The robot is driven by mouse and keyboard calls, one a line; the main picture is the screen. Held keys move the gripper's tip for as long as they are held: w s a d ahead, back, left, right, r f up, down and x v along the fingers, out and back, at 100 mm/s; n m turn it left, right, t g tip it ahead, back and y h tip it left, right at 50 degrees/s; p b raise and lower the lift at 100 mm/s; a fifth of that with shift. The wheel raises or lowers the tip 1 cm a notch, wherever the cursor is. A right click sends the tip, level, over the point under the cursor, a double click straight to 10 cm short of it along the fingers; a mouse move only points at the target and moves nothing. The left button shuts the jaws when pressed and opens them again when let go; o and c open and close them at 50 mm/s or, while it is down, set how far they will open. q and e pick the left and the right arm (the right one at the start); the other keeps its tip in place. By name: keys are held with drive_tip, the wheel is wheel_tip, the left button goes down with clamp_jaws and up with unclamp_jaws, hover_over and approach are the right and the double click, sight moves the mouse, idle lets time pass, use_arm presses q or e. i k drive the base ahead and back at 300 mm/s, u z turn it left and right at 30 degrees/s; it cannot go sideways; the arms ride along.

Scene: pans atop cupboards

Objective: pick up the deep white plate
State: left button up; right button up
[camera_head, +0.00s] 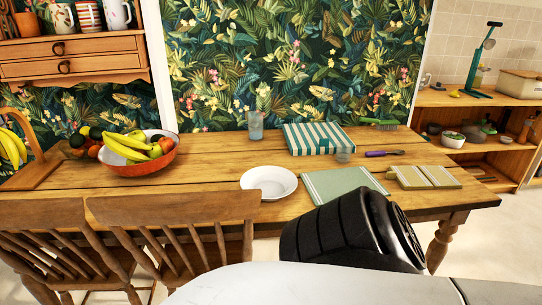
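The deep white plate (269,182) lies on the wooden table (215,162), near its front edge and just right of the chair backs. It looks empty and upright. A black rounded part of my own body stands at the lower middle right, in front of the table and apart from the plate. Neither of my grippers shows in the head view.
Wooden chairs (190,225) block the front left.

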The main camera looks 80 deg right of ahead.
sight(276, 182)
drive_tip(key=z, duration=2.5)
drive_tip(key=k, duration=0.6)
drive_tip(key=u, duration=0.5)
drive_tip(key=i, duration=1.5)
drive_tip(key=z, duration=0.5)
